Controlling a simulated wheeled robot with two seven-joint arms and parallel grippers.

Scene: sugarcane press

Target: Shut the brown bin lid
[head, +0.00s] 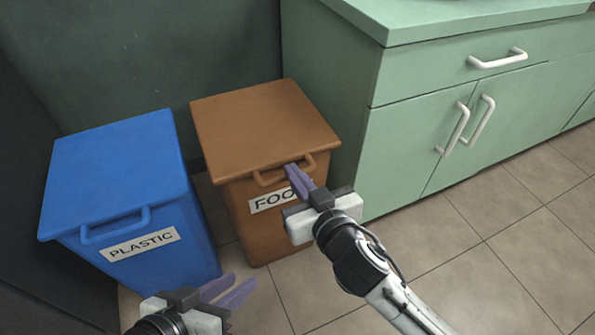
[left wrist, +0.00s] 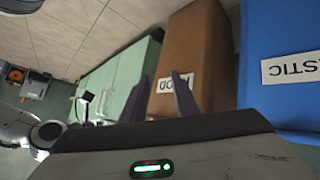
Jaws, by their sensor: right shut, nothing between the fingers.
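The brown bin's lid (head: 262,120) lies flat on top of the brown bin (head: 255,222), which carries a FOOD label. A brown loop handle (head: 270,178) sticks out at the lid's front edge. My right gripper (head: 295,170) has its purple fingers shut and empty at the right part of this handle, covering part of the label; I cannot tell whether they touch it. My left gripper (head: 238,283) is open and empty, low in front of the bins. In the left wrist view, the brown bin (left wrist: 190,45) shows beyond its parted fingers (left wrist: 160,82).
A blue bin (head: 120,175) labelled PLASTIC, its lid down, stands left of the brown bin. A green cabinet (head: 420,130) with white handles stands close on the right. Tiled floor (head: 500,240) is free in front of the cabinet.

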